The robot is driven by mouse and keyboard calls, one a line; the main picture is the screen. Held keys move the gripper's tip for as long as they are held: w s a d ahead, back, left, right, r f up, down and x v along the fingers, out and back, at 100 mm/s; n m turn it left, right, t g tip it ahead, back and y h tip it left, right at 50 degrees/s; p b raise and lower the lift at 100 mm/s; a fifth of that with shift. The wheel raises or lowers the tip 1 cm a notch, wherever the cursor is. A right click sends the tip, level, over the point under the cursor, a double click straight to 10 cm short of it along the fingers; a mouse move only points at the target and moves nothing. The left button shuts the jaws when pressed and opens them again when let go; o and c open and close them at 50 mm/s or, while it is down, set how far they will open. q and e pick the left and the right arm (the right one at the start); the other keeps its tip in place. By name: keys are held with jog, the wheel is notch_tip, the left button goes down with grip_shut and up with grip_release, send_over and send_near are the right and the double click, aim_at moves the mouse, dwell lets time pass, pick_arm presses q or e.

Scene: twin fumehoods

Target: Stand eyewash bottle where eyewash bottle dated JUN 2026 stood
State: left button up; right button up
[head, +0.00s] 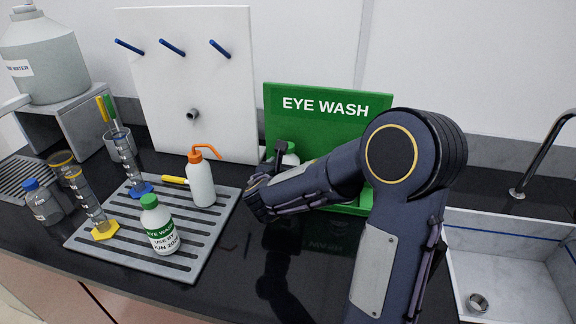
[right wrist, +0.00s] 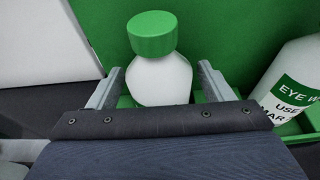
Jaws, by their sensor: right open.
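The eyewash bottle dated JUN 2026 (head: 162,228), white with a green cap, stands upright on the grey drain rack (head: 222,212). A second white bottle with a green cap (right wrist: 160,78) stands in the green eye wash station (head: 325,127); its label is not visible. In the head view that bottle (head: 291,159) is mostly hidden behind my right arm. My right gripper (right wrist: 160,88) is open, with a finger on each side of this bottle. Another eyewash bottle (right wrist: 296,82), its label reading MAR, leans at the right of the right wrist view. My left gripper is not in view.
The rack also holds an orange-topped wash bottle (head: 201,182) and cylinders on blue (head: 138,189) and yellow (head: 105,230) bases. Small bottles (head: 42,203) stand left of it. A white pegboard (head: 190,90) rises behind. A sink (head: 505,265) is at the right.

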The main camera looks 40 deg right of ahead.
jog(key=shift+a+r, duration=0.15)
jog(key=shift+r, duration=0.1)
jog(key=v, duration=1.1)
jog(key=shift+s+a, duration=0.25)
jog(key=shift+s, duration=0.05)
jog(key=shift+r, duration=0.1)
